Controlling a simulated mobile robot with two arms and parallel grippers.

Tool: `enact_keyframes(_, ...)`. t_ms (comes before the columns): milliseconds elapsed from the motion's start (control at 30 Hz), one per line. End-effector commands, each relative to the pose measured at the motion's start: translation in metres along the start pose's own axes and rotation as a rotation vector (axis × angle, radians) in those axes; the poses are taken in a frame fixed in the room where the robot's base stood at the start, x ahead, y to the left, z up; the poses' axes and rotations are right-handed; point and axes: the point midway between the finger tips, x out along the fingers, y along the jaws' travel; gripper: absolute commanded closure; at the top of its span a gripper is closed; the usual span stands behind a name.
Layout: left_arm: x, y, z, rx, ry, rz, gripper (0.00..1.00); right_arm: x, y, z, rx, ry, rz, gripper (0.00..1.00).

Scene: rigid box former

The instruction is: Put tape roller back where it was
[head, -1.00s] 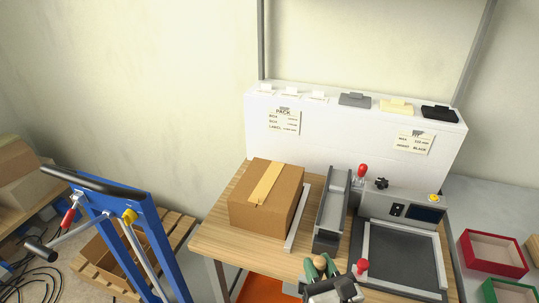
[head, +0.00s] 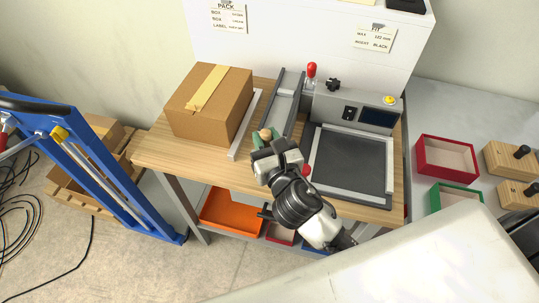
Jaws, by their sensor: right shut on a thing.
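My right gripper (head: 266,140) reaches in from the bottom right over the front of the workbench, just left of the dark square plate. Its green fingertips are shut on the tape roller (head: 265,134), of which only a rounded tan top shows between them. The rest of it is hidden by the fingers and wrist, so I cannot tell whether it touches the bench. It is at the near end of the narrow grey channel (head: 283,103). My left gripper is not in view.
A taped cardboard box (head: 207,105) stands on the bench (head: 165,152) beside a pale rail (head: 243,126). A machine with a red-knobbed lever (head: 311,70) and a dark plate (head: 349,160) is at right. Red (head: 447,157) and green (head: 456,198) trays lie farther right. A blue frame (head: 115,180) stands left.

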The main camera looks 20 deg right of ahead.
Motion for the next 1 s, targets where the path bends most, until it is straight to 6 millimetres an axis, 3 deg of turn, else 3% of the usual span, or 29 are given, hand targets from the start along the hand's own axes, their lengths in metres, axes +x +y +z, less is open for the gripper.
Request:
enact_keyframes(167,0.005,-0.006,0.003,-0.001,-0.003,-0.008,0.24,0.000,0.000,-0.014,-0.001,-0.001,-0.001,0.98)
enact_keyframes(367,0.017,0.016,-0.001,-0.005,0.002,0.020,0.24,0.000,0.000,-0.043,0.001,-0.001,-0.002,0.98)
enact_keyframes(733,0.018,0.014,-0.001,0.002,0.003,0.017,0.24,0.000,-0.001,-0.047,-0.001,-0.003,0.000,0.98)
enact_keyframes(767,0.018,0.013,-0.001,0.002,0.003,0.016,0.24,0.000,-0.001,-0.047,-0.001,-0.001,0.000,0.73)
enact_keyframes(800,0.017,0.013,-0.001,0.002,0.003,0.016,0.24,0.000,-0.001,-0.046,-0.001,-0.001,0.000,0.66)
enact_keyframes(900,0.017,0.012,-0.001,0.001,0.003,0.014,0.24,0.000,-0.001,-0.046,-0.001,-0.001,0.000,0.51)
enact_keyframes(1000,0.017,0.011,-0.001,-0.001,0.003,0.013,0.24,0.000,-0.001,-0.046,-0.001,-0.001,0.000,0.49)
